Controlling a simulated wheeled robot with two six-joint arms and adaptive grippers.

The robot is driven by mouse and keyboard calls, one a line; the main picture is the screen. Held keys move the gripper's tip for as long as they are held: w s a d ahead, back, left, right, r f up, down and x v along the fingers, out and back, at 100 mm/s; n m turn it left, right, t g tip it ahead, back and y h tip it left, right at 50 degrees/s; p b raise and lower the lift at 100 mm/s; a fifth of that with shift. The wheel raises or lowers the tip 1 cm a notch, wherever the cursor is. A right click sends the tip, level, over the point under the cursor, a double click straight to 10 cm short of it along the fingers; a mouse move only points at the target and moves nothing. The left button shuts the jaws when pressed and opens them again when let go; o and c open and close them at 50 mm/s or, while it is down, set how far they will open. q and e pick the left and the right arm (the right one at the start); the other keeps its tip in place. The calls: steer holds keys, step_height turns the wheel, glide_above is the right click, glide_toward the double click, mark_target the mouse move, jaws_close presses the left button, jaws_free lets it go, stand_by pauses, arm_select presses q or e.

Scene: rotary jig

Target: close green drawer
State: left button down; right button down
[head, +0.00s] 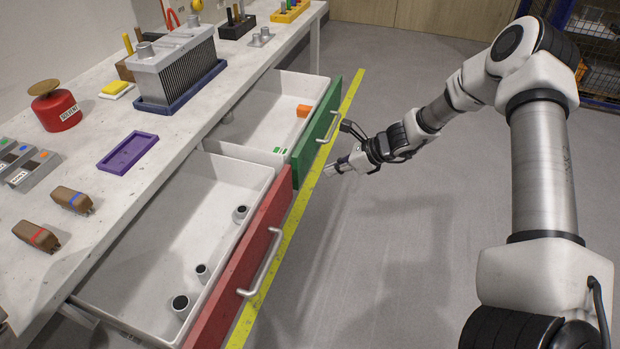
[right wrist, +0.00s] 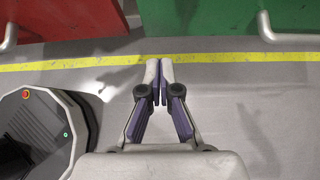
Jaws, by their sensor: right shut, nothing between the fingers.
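The green drawer (head: 318,119) is pulled out from the bench in the head view, with a metal handle on its front. My left gripper does not show.
A red drawer (head: 240,262) also stands open beside the green one, with several grey cylindrical parts inside. A yellow strip (head: 352,88) runs along the floor below the drawer fronts.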

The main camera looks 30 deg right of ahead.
mark_target(234, 152)
steer(key=w+a, duration=0.1)
steer(key=w+a+f, duration=0.1)
steer(key=w, duration=0.1)
steer(key=w+a+f, duration=0.1)
steer(key=shift+w+a, duration=0.15)
steer(key=shift+a, duration=0.2)
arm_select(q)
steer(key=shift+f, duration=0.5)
arm_select(e)
steer(key=shift+w+a, duration=0.25)
